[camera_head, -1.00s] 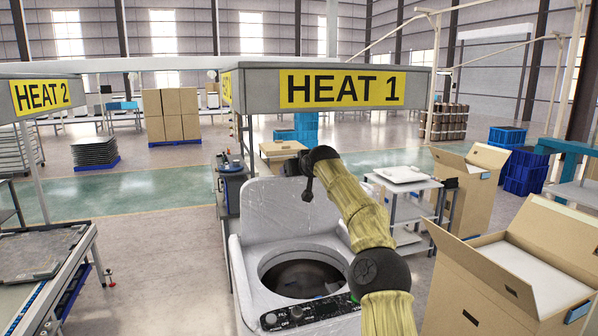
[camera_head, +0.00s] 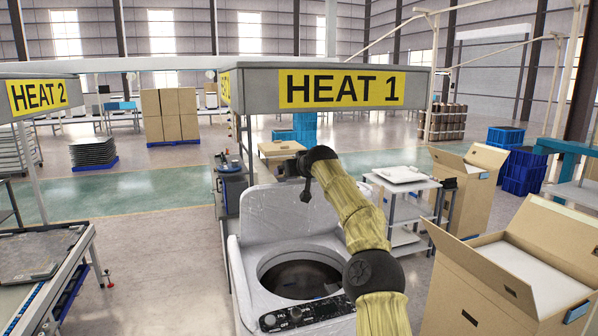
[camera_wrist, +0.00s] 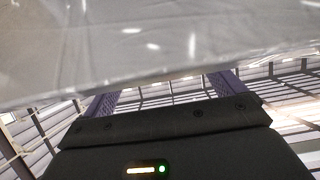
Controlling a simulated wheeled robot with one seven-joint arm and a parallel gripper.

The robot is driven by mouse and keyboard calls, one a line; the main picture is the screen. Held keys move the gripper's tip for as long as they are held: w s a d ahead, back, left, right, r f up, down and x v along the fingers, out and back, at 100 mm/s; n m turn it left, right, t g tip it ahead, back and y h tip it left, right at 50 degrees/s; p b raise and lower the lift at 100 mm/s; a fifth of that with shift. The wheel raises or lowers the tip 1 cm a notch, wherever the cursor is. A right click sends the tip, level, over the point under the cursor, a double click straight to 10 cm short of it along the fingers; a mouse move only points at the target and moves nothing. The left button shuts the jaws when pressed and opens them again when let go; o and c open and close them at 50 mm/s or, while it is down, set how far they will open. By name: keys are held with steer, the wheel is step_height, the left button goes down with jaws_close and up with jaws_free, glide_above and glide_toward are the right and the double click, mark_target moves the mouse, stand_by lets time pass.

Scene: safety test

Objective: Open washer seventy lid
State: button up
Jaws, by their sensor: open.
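The white washer (camera_head: 246,283) stands low in the middle of the head view, with its round drum opening (camera_head: 300,275) uncovered. Its pale lid (camera_head: 262,215) is raised, standing nearly upright behind the opening. My gripper (camera_head: 283,170) is at the lid's top edge, small and partly hidden by my wrist. In the wrist view, a pale, glossy surface, seemingly the lid (camera_wrist: 150,45), fills the top very close to my open gripper (camera_wrist: 162,88). The purple fingers are spread apart and their tips are hidden by that surface. I cannot tell whether they touch it.
An open cardboard box (camera_head: 500,285) stands close on the right, with another box (camera_head: 468,185) behind it. A grey side table (camera_head: 408,190) is right of the washer. The HEAT 1 sign (camera_head: 340,89) hangs behind. A workbench (camera_head: 50,275) is at left; floor between is clear.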

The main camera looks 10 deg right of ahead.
steer(key=shift+s+r+b, duration=0.15)
steer(key=shift+s+b, duration=0.4)
steer(key=shift+b, duration=0.35)
steer(key=b+v, duration=0.9)
steer(key=v, duration=0.6)
steer(key=shift+s+r, duration=0.2)
steer(key=shift+s, duration=0.15)
steer(key=shift+c, duration=0.2)
